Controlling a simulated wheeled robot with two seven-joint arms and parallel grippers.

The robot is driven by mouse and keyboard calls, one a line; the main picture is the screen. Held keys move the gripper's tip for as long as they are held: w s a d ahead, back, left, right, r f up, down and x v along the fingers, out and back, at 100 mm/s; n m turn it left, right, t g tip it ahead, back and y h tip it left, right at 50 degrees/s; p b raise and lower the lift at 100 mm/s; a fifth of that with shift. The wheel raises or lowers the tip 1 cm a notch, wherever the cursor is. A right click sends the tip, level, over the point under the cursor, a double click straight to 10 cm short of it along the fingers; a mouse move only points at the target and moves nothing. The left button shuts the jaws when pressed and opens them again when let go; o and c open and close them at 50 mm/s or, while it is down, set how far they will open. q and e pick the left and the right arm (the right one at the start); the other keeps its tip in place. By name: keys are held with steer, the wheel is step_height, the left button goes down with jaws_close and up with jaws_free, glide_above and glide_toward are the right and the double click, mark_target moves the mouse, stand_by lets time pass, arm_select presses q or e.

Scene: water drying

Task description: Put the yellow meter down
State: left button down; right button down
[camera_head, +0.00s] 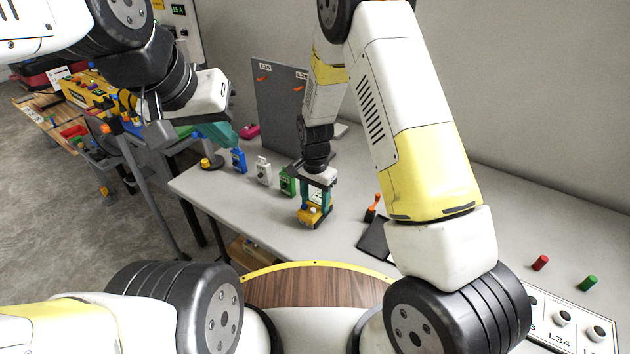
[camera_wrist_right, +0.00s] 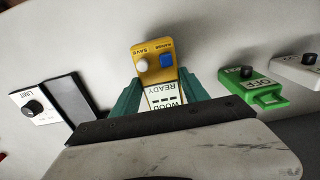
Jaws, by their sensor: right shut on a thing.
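The yellow meter (camera_head: 313,217) is held upright between the teal fingers of my right gripper (camera_head: 317,196), over the front part of the grey table (camera_head: 260,215). In the right wrist view the yellow meter (camera_wrist_right: 153,62) shows a white and a blue button and a white display reading "WOOD READY", with a teal finger on each side. Its base is at or very near the table top; I cannot tell if it touches. My left gripper (camera_head: 217,134) hangs above the table's far left end, away from the meter; its finger gap is not clear.
A green meter (camera_head: 287,182), a white meter (camera_head: 263,171) and a blue meter (camera_head: 238,160) stand in a row behind to the left. A black pad (camera_head: 374,238) lies to the right, near an orange-handled item (camera_head: 372,207). A grey panel (camera_head: 275,105) stands at the back.

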steer(key=c, duration=0.6)
jaws_free()
steer(key=shift+f, duration=0.15)
step_height(320, 180, up, 12)
step_height(320, 180, up, 8)
steer(key=r+n+t+y, duration=0.1)
glide_above(315, 204)
steer(key=s+d, duration=0.2)
steer(key=d, duration=0.2)
steer(key=s+d+r+n+t, duration=0.1)
steer(key=s+d+r+n, duration=0.1)
steer(key=s+r, duration=0.3)
steer(key=s+d+r+n+t, duration=0.2)
steer(key=s+d+r, duration=0.2)
steer(key=s, duration=0.4)
steer(key=s+d+r+n+t+y, duration=0.1)
steer(key=s+d+r+n+t, duration=0.1)
steer(key=s+d+r, duration=0.2)
steer(key=shift+s+d+r, duration=0.1)
steer(key=shift+s+r, duration=0.75)
steer(key=shift+s, duration=0.3)
